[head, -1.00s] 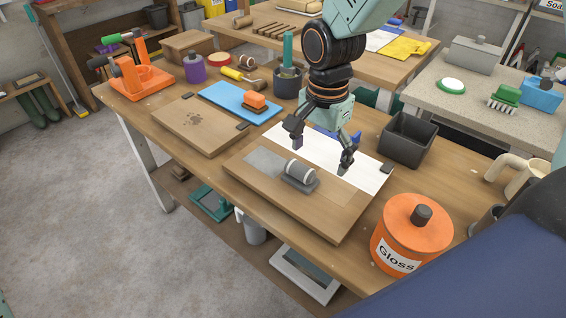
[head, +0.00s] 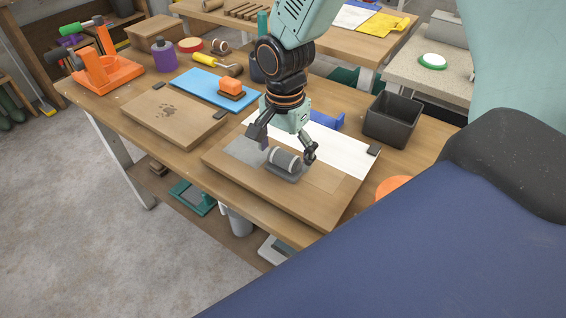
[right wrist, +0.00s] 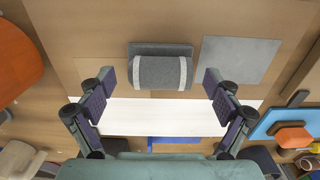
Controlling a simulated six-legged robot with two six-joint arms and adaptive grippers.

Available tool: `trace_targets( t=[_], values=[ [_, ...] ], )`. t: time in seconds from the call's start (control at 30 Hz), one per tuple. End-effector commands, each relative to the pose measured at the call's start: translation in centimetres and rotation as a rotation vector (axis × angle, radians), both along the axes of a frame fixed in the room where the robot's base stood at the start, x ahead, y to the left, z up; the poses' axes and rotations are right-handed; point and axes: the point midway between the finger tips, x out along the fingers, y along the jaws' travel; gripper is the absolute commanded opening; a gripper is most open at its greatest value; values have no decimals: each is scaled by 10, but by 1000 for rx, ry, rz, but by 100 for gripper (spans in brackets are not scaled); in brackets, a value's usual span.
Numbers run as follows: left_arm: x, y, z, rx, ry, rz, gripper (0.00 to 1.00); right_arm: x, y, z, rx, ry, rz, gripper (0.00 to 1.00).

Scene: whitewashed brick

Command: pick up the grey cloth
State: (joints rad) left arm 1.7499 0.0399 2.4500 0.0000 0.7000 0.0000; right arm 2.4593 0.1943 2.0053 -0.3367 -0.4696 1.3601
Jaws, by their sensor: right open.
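The grey cloth (head: 285,159) looks like a roll with two white bands, lying on a dark grey block on a wooden board (head: 320,205). It also shows in the right wrist view (right wrist: 160,72). My right gripper (head: 286,151) is open and empty. Its fingers stand apart on either side of the roll in the head view, close to it. In the right wrist view the fingertips (right wrist: 158,78) lie left and right of the roll, with gaps at both ends. I see no clear contact. My left gripper is not in view.
A flat grey sheet (head: 244,150) and a white strip (head: 345,155) lie on the same board. A black bin (head: 391,121) stands right of it. A blue mat (head: 200,85) with an orange-topped block (head: 232,86) lies behind left. An orange tub (head: 393,186) is partly hidden.

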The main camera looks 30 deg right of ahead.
Motion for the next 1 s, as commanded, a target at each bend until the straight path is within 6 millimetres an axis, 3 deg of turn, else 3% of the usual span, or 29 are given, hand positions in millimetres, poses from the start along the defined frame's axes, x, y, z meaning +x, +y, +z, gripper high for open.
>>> trace_targets(
  t=[0.33,1.0],
  values=[
    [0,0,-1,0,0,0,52,4,0,-6,0,-2,2,89],
    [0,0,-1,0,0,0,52,4,0,-6,0,-2,3,32]
  ],
)
